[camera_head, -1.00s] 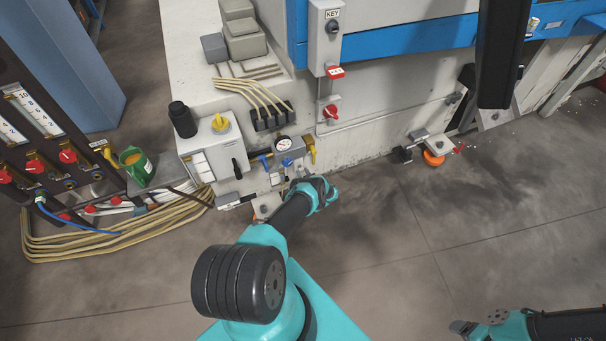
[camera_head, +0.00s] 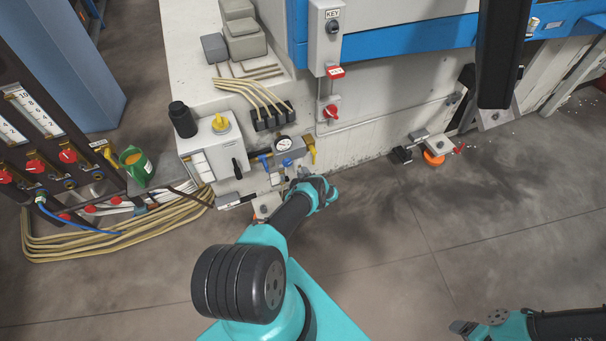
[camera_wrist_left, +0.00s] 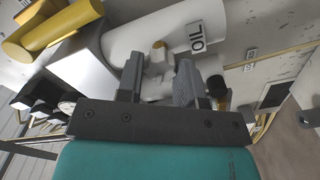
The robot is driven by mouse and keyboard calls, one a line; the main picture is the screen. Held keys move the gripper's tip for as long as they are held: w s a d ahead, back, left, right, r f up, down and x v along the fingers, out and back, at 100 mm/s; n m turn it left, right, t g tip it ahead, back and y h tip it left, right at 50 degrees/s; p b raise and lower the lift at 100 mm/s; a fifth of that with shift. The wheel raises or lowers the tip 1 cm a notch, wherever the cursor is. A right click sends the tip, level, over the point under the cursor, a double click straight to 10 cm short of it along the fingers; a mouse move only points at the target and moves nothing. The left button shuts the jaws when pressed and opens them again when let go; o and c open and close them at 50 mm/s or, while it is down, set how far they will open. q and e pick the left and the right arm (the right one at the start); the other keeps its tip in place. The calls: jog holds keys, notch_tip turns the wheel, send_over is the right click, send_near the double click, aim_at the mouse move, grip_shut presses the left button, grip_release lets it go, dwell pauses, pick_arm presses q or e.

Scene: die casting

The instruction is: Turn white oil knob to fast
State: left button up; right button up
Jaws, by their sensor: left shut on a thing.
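In the left wrist view, the fingers of my left gripper (camera_wrist_left: 159,82) are on both sides of a white knob (camera_wrist_left: 156,84) and shut on it. Beside the knob is a white cylinder with an OIL label (camera_wrist_left: 196,38). Any slow or fast marks are hidden or too small to read. In the head view, my left gripper (camera_head: 290,183) is low at the front of the machine, below the pressure gauge (camera_head: 283,144), and my own wrist hides the knob. Part of my right arm shows at the bottom right, but its fingertips cannot be made out clearly.
Blue valve handles (camera_head: 264,161) and a yellow handle (camera_head: 313,154) sit close above my left gripper. A yellow part (camera_wrist_left: 55,28) is at the upper left of the wrist view. Hoses (camera_head: 90,245) lie at left. The floor (camera_head: 470,220) at right is clear.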

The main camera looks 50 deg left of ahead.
pick_arm(q)
jog(key=n, duration=1.1)
dwell(0.4)
jog(key=o, duration=0.9)
jog(key=shift+o, duration=0.2)
jog(key=shift+d, duration=0.1)
jog(key=v, duration=1.7)
jog(key=shift+s+r, duration=0.1)
jog(key=shift+s, duration=0.05)
